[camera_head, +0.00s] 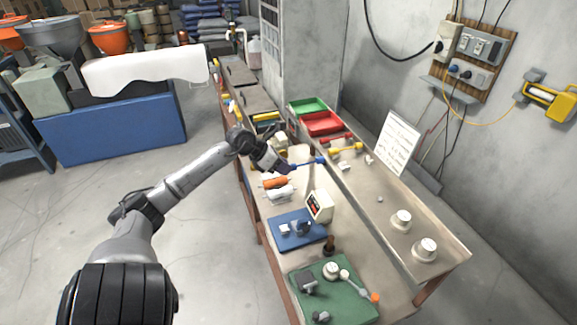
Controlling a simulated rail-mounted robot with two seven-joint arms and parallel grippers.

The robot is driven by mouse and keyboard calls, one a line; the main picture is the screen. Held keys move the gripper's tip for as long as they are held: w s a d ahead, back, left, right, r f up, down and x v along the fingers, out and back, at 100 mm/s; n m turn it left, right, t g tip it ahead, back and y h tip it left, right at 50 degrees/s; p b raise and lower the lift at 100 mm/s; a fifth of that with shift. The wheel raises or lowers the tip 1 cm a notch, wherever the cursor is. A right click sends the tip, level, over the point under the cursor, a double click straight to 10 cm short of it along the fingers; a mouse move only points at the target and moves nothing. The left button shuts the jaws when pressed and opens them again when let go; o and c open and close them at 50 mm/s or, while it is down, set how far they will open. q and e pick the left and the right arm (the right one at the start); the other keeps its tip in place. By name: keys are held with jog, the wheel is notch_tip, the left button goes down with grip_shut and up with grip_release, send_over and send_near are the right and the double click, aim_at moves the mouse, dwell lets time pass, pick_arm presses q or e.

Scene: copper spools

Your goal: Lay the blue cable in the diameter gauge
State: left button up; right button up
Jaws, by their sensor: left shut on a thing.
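My left gripper (283,167) is over the middle of the bench, its arm coming in from the lower left. It is shut on the blue cable (305,163), a short piece with a thicker blue end pointing right toward the raised shelf. A blue plate (283,243) with small grey blocks lies nearer on the bench, with a white box with a dark display (319,205) behind it; this looks like the diameter gauge. The cable is apart from the plate, beyond it. The gripped part of the cable is hidden by the fingers. My right gripper is not in view.
Orange and white spools (275,183) lie near the gripper. A yellow cable piece (346,149) lies on the shelf, near red (322,123) and green (308,104) bins. A green mat (355,307) with tools is at the near end. White knobbed pieces (401,220) stand at right.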

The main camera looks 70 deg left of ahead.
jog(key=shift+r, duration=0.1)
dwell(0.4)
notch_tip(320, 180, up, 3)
jog(key=p, duration=0.3)
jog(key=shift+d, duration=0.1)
